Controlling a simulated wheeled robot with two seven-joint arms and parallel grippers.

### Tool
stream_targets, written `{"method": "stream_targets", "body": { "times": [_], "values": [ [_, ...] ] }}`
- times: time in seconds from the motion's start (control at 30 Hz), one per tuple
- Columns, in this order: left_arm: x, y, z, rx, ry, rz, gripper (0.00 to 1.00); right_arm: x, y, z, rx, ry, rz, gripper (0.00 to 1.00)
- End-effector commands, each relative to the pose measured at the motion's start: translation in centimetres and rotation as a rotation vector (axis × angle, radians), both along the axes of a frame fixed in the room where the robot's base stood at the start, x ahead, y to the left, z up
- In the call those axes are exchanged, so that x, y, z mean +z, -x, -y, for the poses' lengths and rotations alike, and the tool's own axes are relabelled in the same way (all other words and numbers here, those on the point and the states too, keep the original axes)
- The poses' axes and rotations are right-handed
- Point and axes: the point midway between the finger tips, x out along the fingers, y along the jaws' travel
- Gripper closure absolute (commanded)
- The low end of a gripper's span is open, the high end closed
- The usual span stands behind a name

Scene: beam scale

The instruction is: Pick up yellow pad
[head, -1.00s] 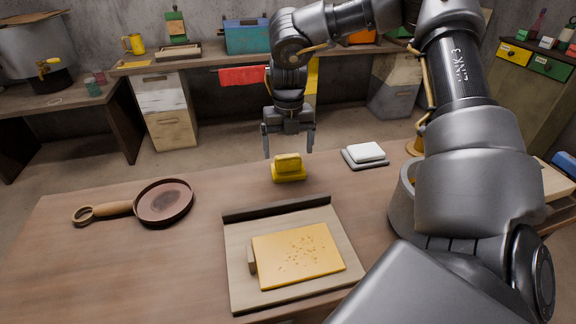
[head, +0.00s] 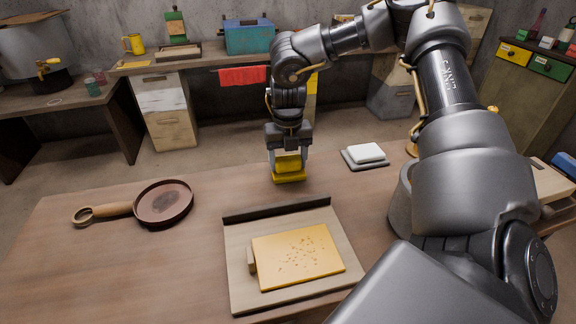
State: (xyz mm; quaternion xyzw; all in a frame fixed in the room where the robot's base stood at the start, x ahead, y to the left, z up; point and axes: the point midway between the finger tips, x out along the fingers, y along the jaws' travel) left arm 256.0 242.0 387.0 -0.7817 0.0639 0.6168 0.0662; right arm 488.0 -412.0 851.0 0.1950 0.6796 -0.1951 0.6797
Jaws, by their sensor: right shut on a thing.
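The yellow pad (head: 289,174) is at the far edge of the wooden table, with a wider base and a narrower raised block on top. My right gripper (head: 288,163) points down over it and is shut on the raised block, one finger on each side. The pad's base still appears to be at the tabletop; I cannot tell any gap under it. The fingers partly hide the block's sides. My left gripper does not show.
A brown pan (head: 164,203) lies at left. A white block (head: 366,152) on a grey tray (head: 351,161) stands at right. The table's left front is clear.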

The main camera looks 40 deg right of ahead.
Motion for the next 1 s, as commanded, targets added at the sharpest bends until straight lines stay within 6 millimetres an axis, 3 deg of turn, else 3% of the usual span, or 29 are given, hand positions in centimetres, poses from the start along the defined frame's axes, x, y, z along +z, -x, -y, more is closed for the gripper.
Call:
{"method": "stream_targets", "body": {
  "times": [0.27, 0.47, 0.57, 0.7, 0.83, 1.0],
  "values": [
    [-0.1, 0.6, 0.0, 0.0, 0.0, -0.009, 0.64, 0.4, 0.0, 0.0, 0.0, 0.001, 0.001, 0.61],
    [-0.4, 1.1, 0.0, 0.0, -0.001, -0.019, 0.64, 2.6, -0.1, 0.0, 0.001, 0.001, 0.005, 0.61],
    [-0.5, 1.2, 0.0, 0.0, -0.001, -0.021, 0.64, 5.1, -0.2, 0.0, 0.001, 0.002, 0.008, 0.61],
    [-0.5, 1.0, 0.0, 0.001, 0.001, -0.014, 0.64, 10.4, -0.2, 0.0, 0.0, 0.004, 0.01, 0.61],
    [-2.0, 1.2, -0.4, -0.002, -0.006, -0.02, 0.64, 15.5, -0.1, 0.0, -0.001, 0.004, 0.009, 0.61],
    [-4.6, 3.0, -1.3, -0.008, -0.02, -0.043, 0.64, 21.4, -0.1, 0.0, -0.002, 0.0, 0.004, 0.61]
  ]
}}
